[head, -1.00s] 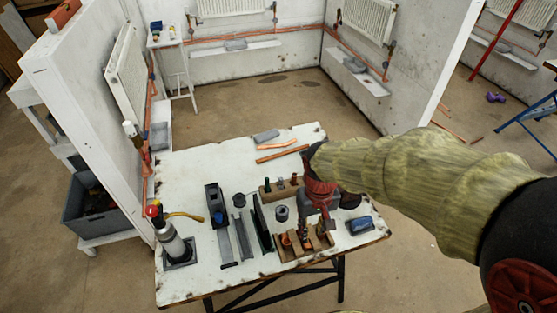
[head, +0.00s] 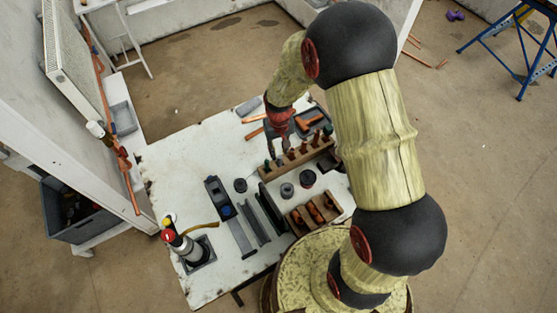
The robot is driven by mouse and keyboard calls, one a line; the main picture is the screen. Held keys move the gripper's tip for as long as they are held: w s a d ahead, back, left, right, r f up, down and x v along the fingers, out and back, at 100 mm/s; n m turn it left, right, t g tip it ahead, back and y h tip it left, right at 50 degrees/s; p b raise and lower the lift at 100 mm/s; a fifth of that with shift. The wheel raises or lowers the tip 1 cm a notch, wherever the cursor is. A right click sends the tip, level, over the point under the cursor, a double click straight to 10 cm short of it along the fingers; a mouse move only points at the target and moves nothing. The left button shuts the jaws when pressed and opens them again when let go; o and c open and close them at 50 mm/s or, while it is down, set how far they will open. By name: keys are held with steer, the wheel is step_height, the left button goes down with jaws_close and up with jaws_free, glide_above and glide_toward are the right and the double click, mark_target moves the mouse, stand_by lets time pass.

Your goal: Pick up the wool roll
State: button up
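Several small dark round rolls or tins stand on the white worktable (head: 190,140). One is a grey ring-shaped roll (head: 287,190) in the middle, one a darker round piece (head: 307,178) just right of it, and one a dark roll (head: 240,185) further left. I cannot tell which is the wool roll. My gripper (head: 277,154) points down over the back part of the table, by the long wooden rack. Its two fingers look apart, with nothing seen between them. My arm hides part of the table's right side.
A wooden rack of upright tools (head: 297,158) stands below and right of my gripper. A wooden divided box (head: 314,213) stands at the front right. A torch with a red top (head: 180,243) stands at the front left. A dark tray (head: 310,123) lies at the back.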

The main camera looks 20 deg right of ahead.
mark_target(280, 157)
steer(key=shift+d+f+b, duration=0.15)
steer(key=shift+f+b, duration=0.15)
steer(key=shift+f, duration=2.9)
steer(key=shift+c, duration=1)
steer(key=c, duration=0.4)
jaws_close()
